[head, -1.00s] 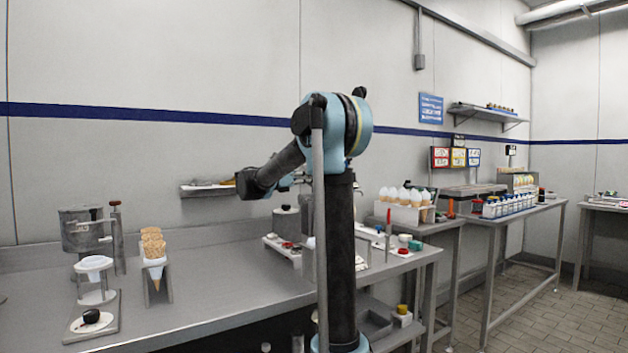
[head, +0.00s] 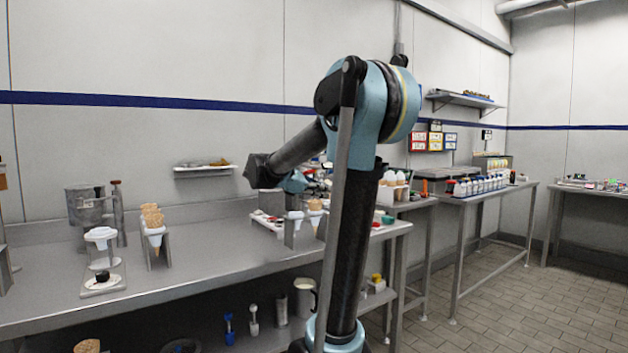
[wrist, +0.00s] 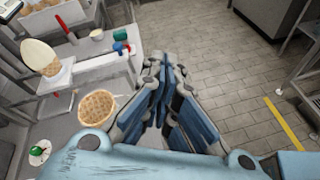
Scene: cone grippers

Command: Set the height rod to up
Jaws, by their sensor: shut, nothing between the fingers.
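An upright rod with a reddish-brown knob (head: 117,206) stands beside a grey metal pot (head: 87,207) at the left of the long steel table in the head view. It may be the height rod; I cannot tell for sure. My gripper (wrist: 164,68) is shut and empty in the wrist view, its blue fingers together above the tiled floor, apart from the table things at left. In the head view my arm hides most of the gripper, and it is far to the right of the rod.
The steel table (head: 215,262) has a bare stretch in its middle. A cone holder (head: 157,250) and a small white stand (head: 101,238) are near the rod. A waffle cone (wrist: 97,106) is left of my gripper in the wrist view. Tiled floor is open at right.

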